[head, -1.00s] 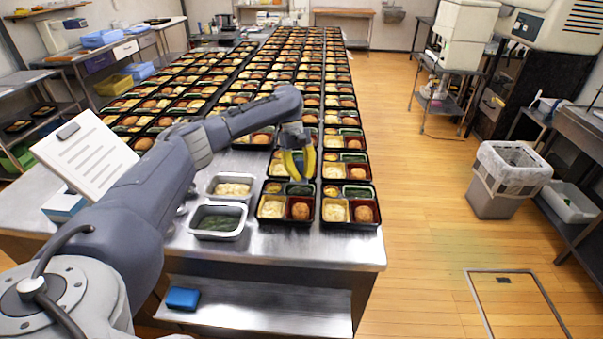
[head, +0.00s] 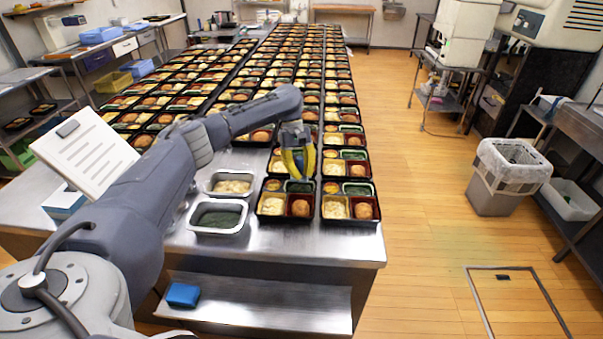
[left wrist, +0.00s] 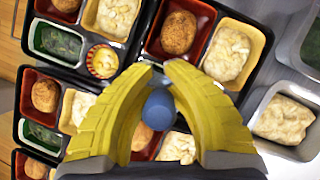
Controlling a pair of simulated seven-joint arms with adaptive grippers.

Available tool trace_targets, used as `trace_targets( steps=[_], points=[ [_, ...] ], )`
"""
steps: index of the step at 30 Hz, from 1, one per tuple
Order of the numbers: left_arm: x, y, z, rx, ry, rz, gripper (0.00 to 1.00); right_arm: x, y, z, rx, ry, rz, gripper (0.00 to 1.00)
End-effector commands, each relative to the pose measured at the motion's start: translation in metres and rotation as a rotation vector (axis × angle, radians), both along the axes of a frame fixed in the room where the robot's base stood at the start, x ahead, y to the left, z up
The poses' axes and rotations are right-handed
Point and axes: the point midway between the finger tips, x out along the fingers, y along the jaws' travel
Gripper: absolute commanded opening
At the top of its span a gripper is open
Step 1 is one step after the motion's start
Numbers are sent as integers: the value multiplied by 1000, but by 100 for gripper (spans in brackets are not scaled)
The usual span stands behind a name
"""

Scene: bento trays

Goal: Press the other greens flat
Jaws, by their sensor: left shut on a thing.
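My left gripper (head: 297,176) is low over the near end of the tray rows, just above the front left bento tray (head: 262,216). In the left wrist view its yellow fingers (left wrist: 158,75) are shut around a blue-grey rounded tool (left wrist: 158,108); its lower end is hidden. Dark greens (head: 300,188) lie in that tray's back compartment, close below the fingertips; I cannot tell whether the tool touches them. The front right tray has greens (head: 357,189) too. The left wrist view shows greens (left wrist: 55,42) in one tray and more greens (left wrist: 40,137) in another. My right gripper is out of view.
A metal pan of greens (head: 217,232) and a pan of pale food (head: 230,173) stand left of the front trays. Long rows of filled trays run back along the steel table (head: 330,246). A clipboard (head: 85,150) stands at left. The table's front edge is bare.

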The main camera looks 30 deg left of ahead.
Motion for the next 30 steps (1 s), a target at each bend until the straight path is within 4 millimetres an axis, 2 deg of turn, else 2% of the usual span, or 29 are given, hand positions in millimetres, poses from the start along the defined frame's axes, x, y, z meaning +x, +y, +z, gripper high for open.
trace_targets(
  steps=[30],
  points=[
    [0, 0, -18, 0, 0, 1, 0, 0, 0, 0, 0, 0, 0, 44]
  ],
)
